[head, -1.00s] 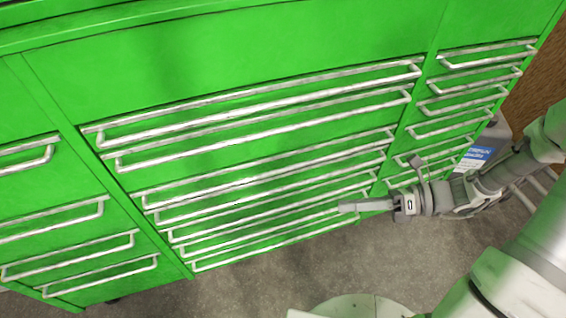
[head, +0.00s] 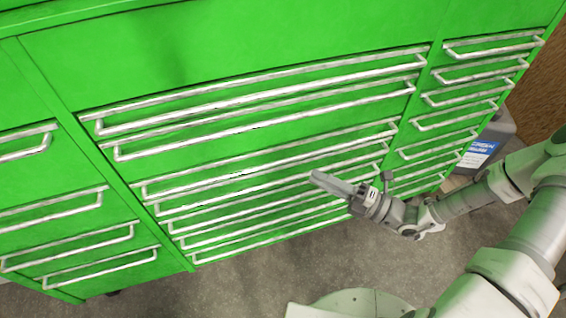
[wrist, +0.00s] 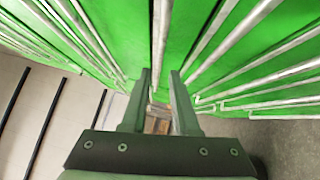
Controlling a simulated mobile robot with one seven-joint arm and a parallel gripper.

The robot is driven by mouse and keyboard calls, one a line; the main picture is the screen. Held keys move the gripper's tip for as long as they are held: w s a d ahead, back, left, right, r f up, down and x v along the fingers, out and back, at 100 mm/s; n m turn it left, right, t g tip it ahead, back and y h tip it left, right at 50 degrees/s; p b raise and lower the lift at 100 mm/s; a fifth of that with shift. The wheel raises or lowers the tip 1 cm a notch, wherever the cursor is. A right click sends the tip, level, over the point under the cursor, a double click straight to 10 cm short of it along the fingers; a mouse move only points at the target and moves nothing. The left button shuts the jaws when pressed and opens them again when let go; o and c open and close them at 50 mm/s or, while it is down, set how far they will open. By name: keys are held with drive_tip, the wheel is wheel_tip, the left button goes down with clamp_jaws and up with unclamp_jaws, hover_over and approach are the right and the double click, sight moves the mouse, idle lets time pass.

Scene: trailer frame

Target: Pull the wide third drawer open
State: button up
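The wide drawers fill the middle column of a green cabinet (head: 230,55), each with a long silver bar handle. The third wide handle (head: 250,168), counting from the top, sits below a gap under the second; its drawer looks shut. My gripper (head: 315,178) is in front of the right half of the lower wide handles. Its fingers overlap them in the head view, so contact is unclear. In the wrist view my gripper (wrist: 161,75) has its two fingers apart. One silver bar (wrist: 160,45) lines up with the gap; I cannot tell which handle it is.
Narrow drawers with similar handles flank the wide column on the left (head: 70,206) and right (head: 470,74). A grey container (head: 492,140) with a blue label stands beyond the cabinet's right side. Open grey floor (head: 230,285) lies in front.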

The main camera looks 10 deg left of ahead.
sight(283, 160)
drive_tip(key=b+x, duration=0.2)
drive_tip(key=x, duration=0.8)
clamp_jaws()
idle(1.2)
